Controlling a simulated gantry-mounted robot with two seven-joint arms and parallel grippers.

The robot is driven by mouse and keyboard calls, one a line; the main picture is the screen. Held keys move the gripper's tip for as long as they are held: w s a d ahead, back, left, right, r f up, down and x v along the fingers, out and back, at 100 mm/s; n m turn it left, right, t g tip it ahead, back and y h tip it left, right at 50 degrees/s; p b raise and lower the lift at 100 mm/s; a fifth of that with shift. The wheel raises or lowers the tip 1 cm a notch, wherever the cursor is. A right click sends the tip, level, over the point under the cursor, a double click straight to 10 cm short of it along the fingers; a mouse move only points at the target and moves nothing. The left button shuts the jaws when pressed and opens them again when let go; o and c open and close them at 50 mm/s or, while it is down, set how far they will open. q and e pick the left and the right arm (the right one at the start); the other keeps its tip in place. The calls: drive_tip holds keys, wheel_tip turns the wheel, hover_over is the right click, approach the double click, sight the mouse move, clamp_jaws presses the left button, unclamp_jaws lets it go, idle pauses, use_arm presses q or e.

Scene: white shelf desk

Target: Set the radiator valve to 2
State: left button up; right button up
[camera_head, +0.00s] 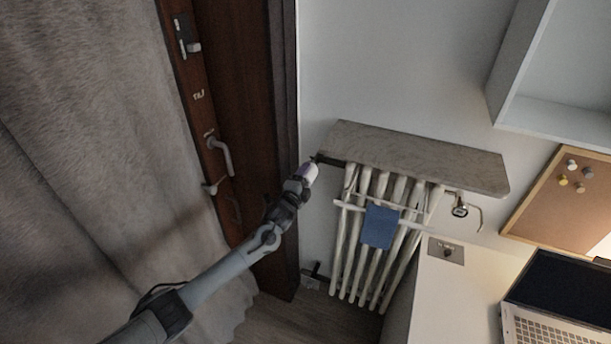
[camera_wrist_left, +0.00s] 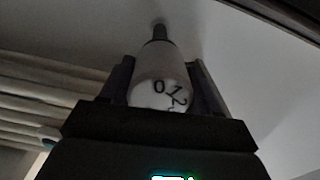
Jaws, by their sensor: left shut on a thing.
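The radiator valve (camera_wrist_left: 160,65) is a white rounded knob on a dark stem in the left wrist view. The digits 0, 1 and 2 show on its near end, with the 0 at the left and the 2 at the lower right. No setting mark can be made out. My left gripper (camera_head: 308,172) is at the upper left end of the radiator (camera_head: 378,230) in the head view. Its two dark fingers stand on both sides of the knob and are shut on it. The gripper hides most of the valve in the head view. My right gripper is not in view.
A stone shelf (camera_head: 415,155) lies over the radiator, and a blue cloth (camera_head: 380,227) hangs on its front. A dark wooden door (camera_head: 235,110) and a grey curtain (camera_head: 90,150) are at the left. A desk with a laptop (camera_head: 560,300) is at the lower right.

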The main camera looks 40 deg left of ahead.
use_arm(q)
drive_tip(key=shift+m+p, duration=0.3)
drive_tip(key=shift+m, duration=1.2)
drive_tip(key=o, duration=1)
drive_tip(key=shift+o, duration=0.2)
drive_tip(key=shift+s, duration=0.1)
drive_tip(key=p+v, duration=0.1)
drive_tip(key=v, duration=0.9)
drive_tip(key=shift+s+p, duration=0.3)
drive_tip(key=shift+d+r, duration=0.1)
